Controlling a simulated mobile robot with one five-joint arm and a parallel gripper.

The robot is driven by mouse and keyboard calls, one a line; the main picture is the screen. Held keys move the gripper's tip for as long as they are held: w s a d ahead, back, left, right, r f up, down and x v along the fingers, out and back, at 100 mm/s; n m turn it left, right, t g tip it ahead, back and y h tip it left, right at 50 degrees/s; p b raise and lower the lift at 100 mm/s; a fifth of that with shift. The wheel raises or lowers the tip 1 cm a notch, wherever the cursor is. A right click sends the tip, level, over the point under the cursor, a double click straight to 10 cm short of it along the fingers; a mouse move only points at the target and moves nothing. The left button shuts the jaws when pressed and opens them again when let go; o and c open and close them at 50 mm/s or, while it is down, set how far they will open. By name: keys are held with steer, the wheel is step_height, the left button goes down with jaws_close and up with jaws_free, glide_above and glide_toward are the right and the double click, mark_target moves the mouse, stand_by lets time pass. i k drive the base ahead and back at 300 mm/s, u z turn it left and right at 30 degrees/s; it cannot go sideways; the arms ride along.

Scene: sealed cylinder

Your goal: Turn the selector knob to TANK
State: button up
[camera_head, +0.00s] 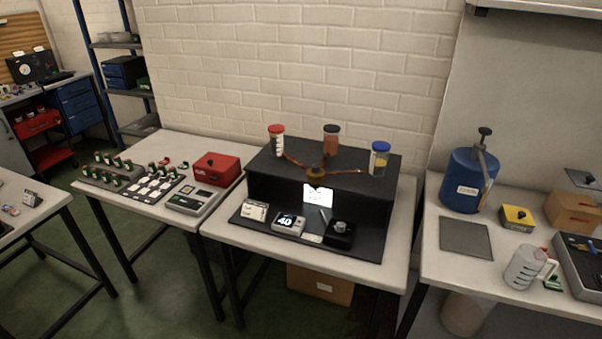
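A small black box (339,237) with a grey round knob (340,227) on top sits at the front right of the black stand on the middle table. The picture does not mark it as the selector, and its labels are too small to read. I cannot tell which way the knob points. I see no TANK marking. My gripper is not in view.
The right table holds a blue pump tank (468,181) and a jug (526,266). The left table holds a red box (216,168). Green floor shows in front.

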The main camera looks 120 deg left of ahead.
mark_target(315, 169)
steer(key=u, duration=1.15)
steer(key=k, duration=0.15)
steer(key=z, duration=3)
steer(key=i, duration=0.95)
steer(key=u, duration=5.7)
steer(key=i, duration=0.8)
steer(key=u, duration=0.05)
